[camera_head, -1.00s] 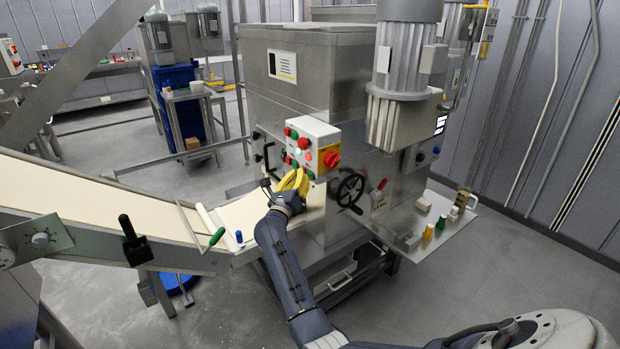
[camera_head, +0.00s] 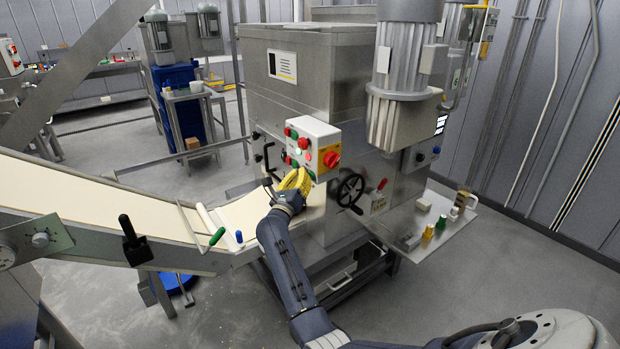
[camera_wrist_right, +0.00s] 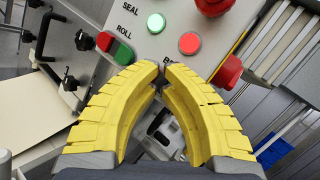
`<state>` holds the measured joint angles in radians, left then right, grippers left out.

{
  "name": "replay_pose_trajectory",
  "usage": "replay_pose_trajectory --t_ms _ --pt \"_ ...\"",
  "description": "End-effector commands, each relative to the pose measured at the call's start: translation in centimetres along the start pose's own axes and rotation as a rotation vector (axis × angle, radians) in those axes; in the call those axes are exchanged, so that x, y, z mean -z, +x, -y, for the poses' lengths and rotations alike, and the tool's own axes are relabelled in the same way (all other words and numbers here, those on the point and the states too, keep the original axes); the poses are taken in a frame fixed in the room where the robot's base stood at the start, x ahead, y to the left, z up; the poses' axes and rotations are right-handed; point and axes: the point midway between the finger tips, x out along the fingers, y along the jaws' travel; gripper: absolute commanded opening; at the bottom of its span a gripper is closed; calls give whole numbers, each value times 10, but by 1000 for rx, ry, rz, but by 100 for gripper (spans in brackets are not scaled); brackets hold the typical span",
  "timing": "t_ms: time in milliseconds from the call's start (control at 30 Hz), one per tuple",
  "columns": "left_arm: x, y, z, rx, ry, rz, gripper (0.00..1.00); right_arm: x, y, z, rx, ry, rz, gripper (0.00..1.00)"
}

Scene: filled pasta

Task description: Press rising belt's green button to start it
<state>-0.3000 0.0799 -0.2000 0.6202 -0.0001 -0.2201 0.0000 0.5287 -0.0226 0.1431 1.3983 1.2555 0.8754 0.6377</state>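The white control box (camera_head: 318,135) is on the front of the steel machine, with red and green buttons and a red rotary switch (camera_head: 331,159). In the right wrist view the panel (camera_wrist_right: 148,43) shows the labels SEAL and ROLL. A third label, starting with B, is mostly hidden behind my fingertips. A lit green button (camera_wrist_right: 156,22), a lit red button (camera_wrist_right: 189,43) and a darker green button (camera_wrist_right: 122,53) show. My right gripper (camera_head: 299,172) has its yellow fingers shut and empty, tips (camera_wrist_right: 160,68) close to the panel's lower edge; contact cannot be told. The left gripper is out of view.
The cream rising belt (camera_head: 80,195) slopes in from the left towards the machine. A black handwheel (camera_head: 350,190) is right of my gripper. A steel shelf (camera_head: 440,245) with small items stands further right. A red knob (camera_wrist_right: 228,72) sits close to my right fingertips.

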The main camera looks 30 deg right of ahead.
Motion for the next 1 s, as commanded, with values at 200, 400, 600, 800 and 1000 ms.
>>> replay_pose_trajectory --t_ms 200,400,600,800,1000 --pt "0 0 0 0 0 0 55 1 2 1 0 0 0 0" --pt "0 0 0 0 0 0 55 2 4 2 1 0 -1 0" --pt "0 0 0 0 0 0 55 2 4 2 1 0 -1 0" --pt "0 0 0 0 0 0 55 2 3 2 1 0 -1 0" --pt "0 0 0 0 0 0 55 -1 -2 -1 0 1 0 0"
